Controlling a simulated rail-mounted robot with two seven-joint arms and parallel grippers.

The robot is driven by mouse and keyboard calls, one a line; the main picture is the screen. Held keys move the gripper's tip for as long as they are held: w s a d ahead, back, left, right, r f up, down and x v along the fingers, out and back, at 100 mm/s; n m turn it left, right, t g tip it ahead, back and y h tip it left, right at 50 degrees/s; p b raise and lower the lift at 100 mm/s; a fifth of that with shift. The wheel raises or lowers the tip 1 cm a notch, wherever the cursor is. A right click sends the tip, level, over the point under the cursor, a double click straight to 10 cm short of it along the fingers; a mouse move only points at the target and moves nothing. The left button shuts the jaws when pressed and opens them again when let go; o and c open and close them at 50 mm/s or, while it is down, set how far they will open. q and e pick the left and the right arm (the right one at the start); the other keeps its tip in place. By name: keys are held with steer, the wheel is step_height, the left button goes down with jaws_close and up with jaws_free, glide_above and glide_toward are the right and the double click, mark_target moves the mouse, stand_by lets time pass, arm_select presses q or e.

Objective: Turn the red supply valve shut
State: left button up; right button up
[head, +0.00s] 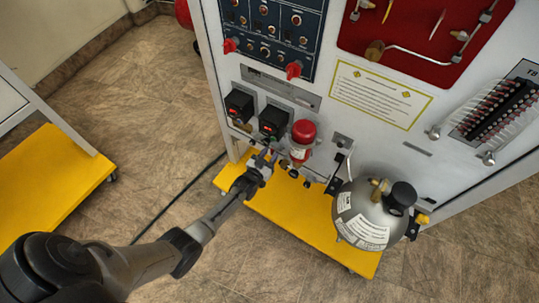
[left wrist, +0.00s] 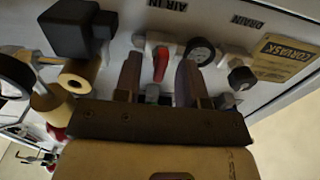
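The small red valve lever (left wrist: 161,62) shows in the left wrist view below the "AIR IN" label, on the grey panel's fittings. My left gripper (left wrist: 158,78) is open, with one finger on each side of the lever and a gap visible on both sides. The lever's lower end is near the gripper's palm. In the head view my left gripper (head: 264,160) is at the panel's lower edge, left of the red-capped canister (head: 303,132). The lever cannot be made out there, as the gripper is in front. My right gripper is not in view.
A black box (left wrist: 80,30) and brass fitting (left wrist: 78,77) sit to the left. A grey tank (head: 370,215) stands over the yellow base (head: 290,222).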

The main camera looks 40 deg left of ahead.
arm_select(q)
steer(key=shift+s, duration=0.3)
steer(key=s+d+p, duration=0.2)
steer(key=s+p, duration=0.3)
steer(key=s, duration=0.8)
steer(key=shift+f, duration=0.15)
